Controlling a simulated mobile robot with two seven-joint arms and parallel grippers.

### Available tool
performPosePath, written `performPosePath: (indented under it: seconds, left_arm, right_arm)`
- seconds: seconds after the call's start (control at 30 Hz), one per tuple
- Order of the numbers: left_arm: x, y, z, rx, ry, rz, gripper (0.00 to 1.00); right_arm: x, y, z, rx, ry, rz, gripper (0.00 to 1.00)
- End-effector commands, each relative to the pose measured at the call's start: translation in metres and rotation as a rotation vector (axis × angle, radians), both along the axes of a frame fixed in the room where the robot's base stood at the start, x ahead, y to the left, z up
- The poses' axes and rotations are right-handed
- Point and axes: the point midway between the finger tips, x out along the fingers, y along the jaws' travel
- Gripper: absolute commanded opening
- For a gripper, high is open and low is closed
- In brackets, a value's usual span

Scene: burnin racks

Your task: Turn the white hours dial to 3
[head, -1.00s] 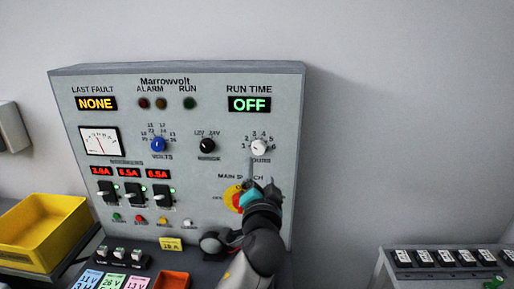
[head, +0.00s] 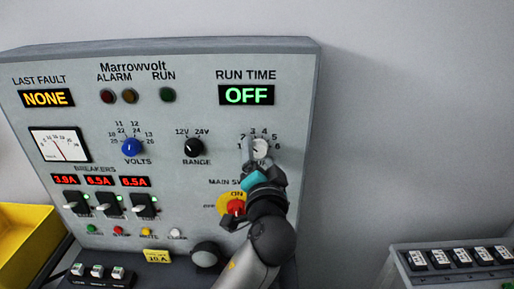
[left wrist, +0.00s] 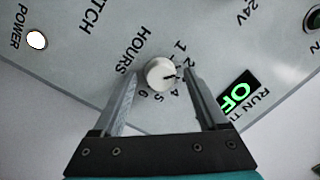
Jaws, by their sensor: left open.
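The white hours dial (head: 260,148) is at the right of the grey panel, partly covered by my left gripper (head: 259,158) in the head view. In the left wrist view the dial (left wrist: 160,75) lies between the tips of my open left gripper (left wrist: 161,73), with a gap on each side. Its dark mark points right, between the printed 2 and 4; the 3 is not clearly readable there. The run time display (head: 246,95) reads OFF. My right gripper is not in view.
The red and yellow main switch (head: 235,207) sits just below my left gripper. The black range knob (head: 194,147) and blue volts knob (head: 131,147) are to the left. A yellow bin (head: 30,245) stands at lower left. The wall right of the panel is bare.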

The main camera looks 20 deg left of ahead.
Motion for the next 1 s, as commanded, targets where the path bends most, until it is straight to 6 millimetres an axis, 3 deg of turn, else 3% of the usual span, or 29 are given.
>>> performPosePath:
  seconds: [0.37,1.0]
  left_arm:
    - [-0.0012,-0.0011,0.0000,-0.001,0.000,0.000,0.76]
    - [-0.0010,-0.0009,-0.0001,0.000,0.000,0.000,0.04]
  right_arm:
    - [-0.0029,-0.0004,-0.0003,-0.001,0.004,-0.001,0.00]
    - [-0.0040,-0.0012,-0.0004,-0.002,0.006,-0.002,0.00]
